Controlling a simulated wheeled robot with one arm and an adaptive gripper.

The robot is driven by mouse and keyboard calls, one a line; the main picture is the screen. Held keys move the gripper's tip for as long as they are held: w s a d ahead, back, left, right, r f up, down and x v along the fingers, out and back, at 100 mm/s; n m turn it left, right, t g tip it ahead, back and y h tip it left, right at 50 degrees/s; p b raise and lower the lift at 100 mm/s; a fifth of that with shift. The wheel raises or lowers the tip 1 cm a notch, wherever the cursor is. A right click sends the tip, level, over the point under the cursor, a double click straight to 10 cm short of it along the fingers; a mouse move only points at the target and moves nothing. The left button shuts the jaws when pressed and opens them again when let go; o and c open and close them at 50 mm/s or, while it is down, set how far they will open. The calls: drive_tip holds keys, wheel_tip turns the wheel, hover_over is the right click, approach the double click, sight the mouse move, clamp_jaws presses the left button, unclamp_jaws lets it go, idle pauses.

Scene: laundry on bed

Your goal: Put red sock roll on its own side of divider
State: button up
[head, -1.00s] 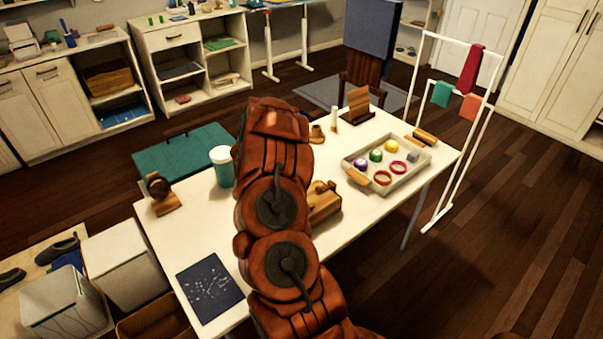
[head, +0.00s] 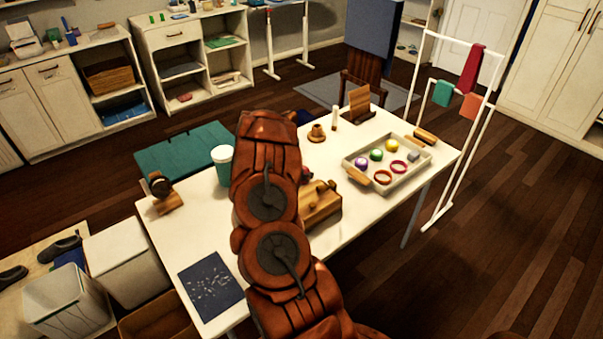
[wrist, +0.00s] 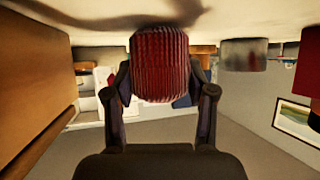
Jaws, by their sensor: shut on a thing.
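The red sock roll (wrist: 160,58) is ribbed and dark red. It fills the middle of the wrist view, between the two dark fingers of my gripper (wrist: 162,88), which is shut on it. The roll is close to a cream surface (wrist: 80,14) with a dark shadow on it; I cannot tell whether they touch. In the head view my arm hides the gripper and most of what is around it. I cannot make out the divider for certain.
A brown wooden block (wrist: 35,80) stands close at left in the wrist view; a grey cylinder (wrist: 243,54) is to the right. On the white table (head: 250,265) are a wooden box (head: 320,203), a lidded cup (head: 223,165) and a tray (head: 425,160) of small things.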

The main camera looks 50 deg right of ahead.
drive_tip(key=shift+f, duration=0.15)
drive_tip(key=o, duration=1.1)
drive_tip(key=shift+o, duration=0.2)
drive_tip(key=shift+r, duration=0.25)
drive_tip(key=shift+a+r, duration=0.15)
drive_tip(key=shift+a, duration=0.35)
drive_tip(key=b+v, duration=0.2)
drive_tip(key=v, duration=0.9)
drive_tip(key=shift+b, duration=0.35)
